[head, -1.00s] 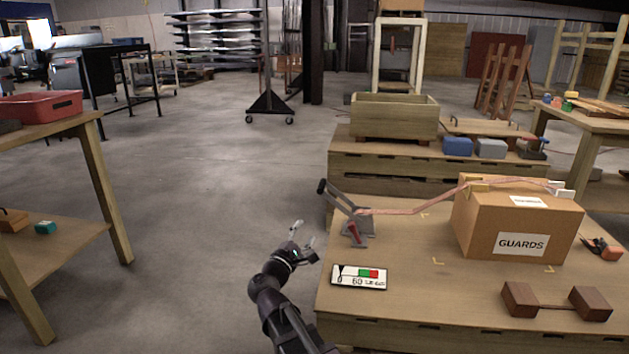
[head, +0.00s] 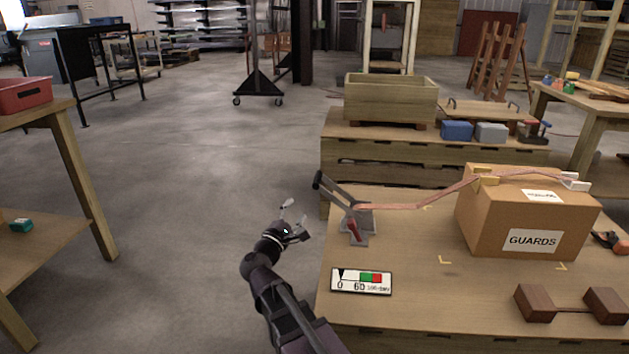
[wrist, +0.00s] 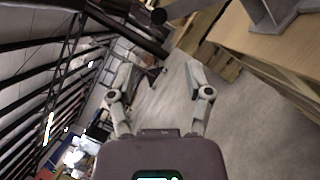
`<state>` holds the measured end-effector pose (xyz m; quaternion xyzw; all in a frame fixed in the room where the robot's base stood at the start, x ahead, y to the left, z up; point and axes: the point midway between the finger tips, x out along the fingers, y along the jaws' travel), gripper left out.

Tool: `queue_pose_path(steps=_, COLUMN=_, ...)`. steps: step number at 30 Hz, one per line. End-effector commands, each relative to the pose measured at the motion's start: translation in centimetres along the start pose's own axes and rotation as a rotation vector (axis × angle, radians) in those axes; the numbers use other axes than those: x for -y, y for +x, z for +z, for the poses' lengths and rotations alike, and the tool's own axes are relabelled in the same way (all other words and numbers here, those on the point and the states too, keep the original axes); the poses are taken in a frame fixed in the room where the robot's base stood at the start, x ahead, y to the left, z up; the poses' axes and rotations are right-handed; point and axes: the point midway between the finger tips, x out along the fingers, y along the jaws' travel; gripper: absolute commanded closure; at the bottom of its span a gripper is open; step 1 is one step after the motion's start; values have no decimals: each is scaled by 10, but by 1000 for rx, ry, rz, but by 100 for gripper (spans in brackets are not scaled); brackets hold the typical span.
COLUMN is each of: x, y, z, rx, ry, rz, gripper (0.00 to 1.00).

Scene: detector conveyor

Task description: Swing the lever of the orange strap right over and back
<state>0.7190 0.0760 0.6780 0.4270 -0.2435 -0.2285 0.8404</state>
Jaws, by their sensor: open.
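The orange strap (head: 420,203) runs from a grey ratchet (head: 356,222) up over the cardboard box marked GUARDS (head: 520,226). The ratchet stands at the left edge of the wooden bench, with a red part on its near side. Its lever (head: 334,190) slants up and left and ends in a dark grip. My gripper (head: 296,218) is left of the ratchet and apart from it, beyond the bench edge. It is open and empty, also in the wrist view (wrist: 158,85). Part of the grey ratchet (wrist: 265,12) shows at the top of the wrist view.
A gauge card (head: 361,281) lies on the bench (head: 440,300) near its left edge. Dark brown blocks joined by a bar (head: 535,303) lie at the front right. A wooden crate (head: 390,100) stands behind. The floor left of the bench is clear.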

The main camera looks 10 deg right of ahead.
Motion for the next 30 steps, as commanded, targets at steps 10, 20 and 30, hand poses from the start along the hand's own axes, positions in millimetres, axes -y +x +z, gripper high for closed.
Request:
queue_pose_path(steps=10, x=-2, y=8, z=-1, rx=-1, ry=0, rz=1, gripper=35)
queue_pose_path(steps=20, x=-3, y=47, z=-1, rx=0, ry=1, rz=0, gripper=35)
queue_pose_path(steps=30, x=-3, y=99, z=-2, rx=0, ry=0, rz=1, gripper=35)
